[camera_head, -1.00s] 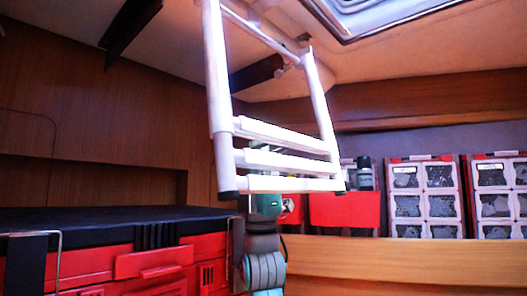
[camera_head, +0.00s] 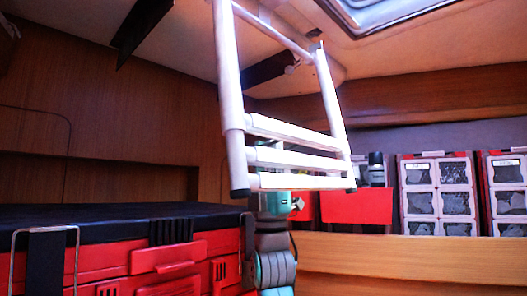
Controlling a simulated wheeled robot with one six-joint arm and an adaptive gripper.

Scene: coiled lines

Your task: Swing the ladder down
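The white ladder (camera_head: 235,100) hangs at a slant below the ceiling, with two side rails and several rungs close together near its lower end. Its rails end in dark feet, the left one lower left and the right one beside the red boxes. The ladder's upper end runs out of the top of the picture. A grey and teal arm (camera_head: 272,250), which looks like mine, stands below and behind the bottom rung. I cannot make out my gripper; the lower rungs cover the area above the arm.
A red case with a black top (camera_head: 120,222) fills the lower left. Bins with clear windows (camera_head: 437,195) line the right wall, beside a red box (camera_head: 358,206). A wooden ledge (camera_head: 400,262) crosses the lower right. A ceiling hatch (camera_head: 395,18) is at top right.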

